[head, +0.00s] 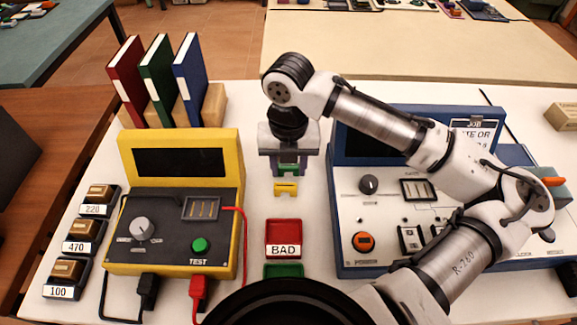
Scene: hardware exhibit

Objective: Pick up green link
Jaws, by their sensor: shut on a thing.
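My gripper (288,171) points down over the middle of the white table, between the yellow tester and the blue console. It is shut on the green link (288,169), a small green piece that shows between the fingers. The fingers hide part of the green link. A yellow link (286,189) lies on the table just in front of the gripper, apart from it. I cannot tell how high the green link is above the table.
A yellow tester (125,256) stands left, with a red lead. A red BAD tray (283,232) and a green tray (283,270) lie in front. Labelled blocks (67,270) line the left edge. Books (160,80) stand behind. A blue console (350,200) stands right, under my arm.

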